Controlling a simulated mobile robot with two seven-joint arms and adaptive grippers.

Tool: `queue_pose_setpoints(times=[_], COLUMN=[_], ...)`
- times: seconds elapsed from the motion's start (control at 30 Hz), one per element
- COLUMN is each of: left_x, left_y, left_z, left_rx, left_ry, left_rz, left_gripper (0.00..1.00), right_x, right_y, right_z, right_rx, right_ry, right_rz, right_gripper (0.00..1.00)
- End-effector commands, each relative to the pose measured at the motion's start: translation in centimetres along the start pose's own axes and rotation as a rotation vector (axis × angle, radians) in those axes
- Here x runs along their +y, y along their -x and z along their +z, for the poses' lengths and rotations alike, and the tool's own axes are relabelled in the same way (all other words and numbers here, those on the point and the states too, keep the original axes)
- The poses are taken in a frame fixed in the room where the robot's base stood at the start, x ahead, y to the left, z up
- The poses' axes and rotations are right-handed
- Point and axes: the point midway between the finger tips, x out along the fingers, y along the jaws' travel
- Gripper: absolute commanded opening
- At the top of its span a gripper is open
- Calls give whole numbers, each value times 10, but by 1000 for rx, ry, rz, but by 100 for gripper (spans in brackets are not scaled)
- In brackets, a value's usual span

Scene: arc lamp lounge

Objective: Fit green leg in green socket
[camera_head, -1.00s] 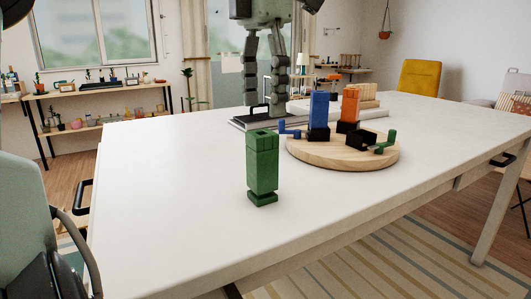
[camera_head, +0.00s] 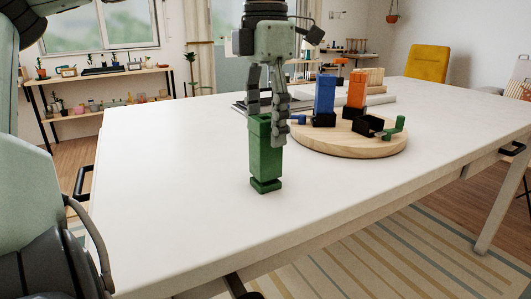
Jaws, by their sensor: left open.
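The green leg (camera_head: 265,160) stands upright on the white table, left of the round wooden board. My left gripper (camera_head: 266,122) points down over it, open, with its fingers around the leg's upper part. The right finger overlaps the leg's right side; I cannot tell whether it touches. On the board (camera_head: 345,147), the black socket with the green lever (camera_head: 397,129) is at the right and looks empty. A blue leg (camera_head: 325,94) and an orange leg (camera_head: 357,88) stand upright in black sockets behind it. My right gripper is not in view.
The white table (camera_head: 180,150) is clear to the left and in front of the leg. Behind the board lie flat grey items (camera_head: 378,100) and a wooden block rack (camera_head: 370,76). A yellow chair (camera_head: 427,64) stands beyond the table.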

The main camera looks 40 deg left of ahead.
Motion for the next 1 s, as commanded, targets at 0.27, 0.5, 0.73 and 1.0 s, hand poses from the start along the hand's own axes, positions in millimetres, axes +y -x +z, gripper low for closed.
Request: queue_pose_setpoints(times=[0.27, 0.5, 0.73, 1.0], left_x=[0, 0, 0, 0], left_y=[0, 0, 1, 4], left_z=[0, 0, 0, 0], left_rx=[0, 0, 0, -2], left_ry=[0, 0, 0, 0], left_rz=[0, 0, 0, 1], left_gripper=[41, 11, 0, 0], right_x=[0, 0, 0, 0], right_y=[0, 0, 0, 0], right_z=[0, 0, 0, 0], right_rx=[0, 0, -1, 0], right_ry=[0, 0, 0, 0], right_rz=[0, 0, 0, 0], right_gripper=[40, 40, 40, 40])
